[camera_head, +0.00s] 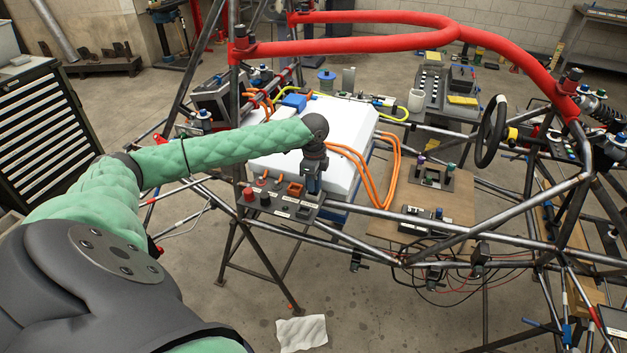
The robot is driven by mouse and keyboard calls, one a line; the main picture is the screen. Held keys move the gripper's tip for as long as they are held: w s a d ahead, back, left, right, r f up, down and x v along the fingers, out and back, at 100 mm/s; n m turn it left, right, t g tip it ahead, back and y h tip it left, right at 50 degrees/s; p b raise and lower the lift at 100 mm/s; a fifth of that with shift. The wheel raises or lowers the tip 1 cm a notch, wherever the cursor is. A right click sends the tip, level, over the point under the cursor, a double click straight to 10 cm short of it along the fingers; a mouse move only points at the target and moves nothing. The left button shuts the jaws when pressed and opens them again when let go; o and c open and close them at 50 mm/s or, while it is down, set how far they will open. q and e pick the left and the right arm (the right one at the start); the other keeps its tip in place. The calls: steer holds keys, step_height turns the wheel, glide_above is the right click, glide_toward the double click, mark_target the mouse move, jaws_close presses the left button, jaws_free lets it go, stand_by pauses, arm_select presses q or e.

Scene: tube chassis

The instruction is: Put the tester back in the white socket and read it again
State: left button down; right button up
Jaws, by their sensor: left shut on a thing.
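My left arm reaches in from the left, and its gripper (313,188) points down over the right part of a grey connector panel (283,206). It is shut on a small dark thing, probably the tester, which the fingers mostly hide. I cannot tell whether its tip is in a socket or just above the panel. The panel carries a red knob, orange and dark connectors and small white labels. I cannot pick out the white socket for certain. My right gripper is not in view.
A large white box (345,125) stands right behind the panel, with orange cables (392,170) looping off its right side. Red and bare steel tubes (440,235) surround the area. A wooden board (425,205) with small devices lies to the right. A white cloth (302,333) lies on the floor.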

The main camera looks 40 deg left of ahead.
arm_select(q)
steer(key=shift+f, duration=0.55)
stand_by(0.4)
steer(key=c, duration=1.4)
jaws_free()
